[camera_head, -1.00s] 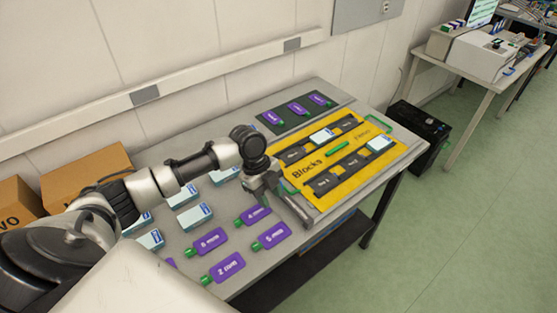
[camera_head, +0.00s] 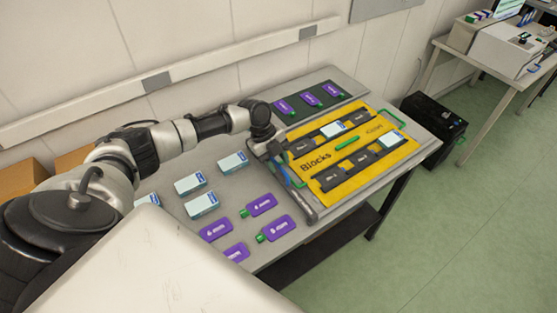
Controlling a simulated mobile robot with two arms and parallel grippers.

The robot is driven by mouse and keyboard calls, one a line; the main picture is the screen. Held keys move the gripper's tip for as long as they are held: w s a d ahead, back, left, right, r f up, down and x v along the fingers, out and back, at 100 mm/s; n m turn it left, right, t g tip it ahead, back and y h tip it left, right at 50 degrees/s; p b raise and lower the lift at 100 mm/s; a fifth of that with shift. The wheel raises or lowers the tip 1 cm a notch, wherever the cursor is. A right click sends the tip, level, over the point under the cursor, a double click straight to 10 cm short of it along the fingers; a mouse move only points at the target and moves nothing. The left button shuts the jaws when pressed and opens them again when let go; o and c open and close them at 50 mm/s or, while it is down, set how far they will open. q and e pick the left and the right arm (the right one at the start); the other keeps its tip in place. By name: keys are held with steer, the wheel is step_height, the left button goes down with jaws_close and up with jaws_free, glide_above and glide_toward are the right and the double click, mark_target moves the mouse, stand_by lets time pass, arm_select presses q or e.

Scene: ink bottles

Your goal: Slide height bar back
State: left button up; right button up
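A long grey bar (camera_head: 301,198) lies along the left edge of the yellow board marked "Blocks" (camera_head: 320,186), and I take it to be the height bar. My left gripper (camera_head: 274,157) points down at the far end of the bar, near the board's back left corner. Its fingers are small and dark here, and I cannot tell whether they are open, shut or touching the bar. My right gripper is not in view.
Purple labelled bottles (camera_head: 277,228) and white-blue boxes (camera_head: 189,183) lie on the table left of the board. More purple bottles lie on a dark mat (camera_head: 325,97) behind it. Black slotted strips, a green piece (camera_head: 345,144) and two boxes are on the board. A wall stands behind.

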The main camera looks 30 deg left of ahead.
arm_select(q)
steer(key=shift+d+f, duration=0.2)
steer(key=shift+f, duration=0.3)
jaws_close()
steer(key=shift+w+d, duration=0.1)
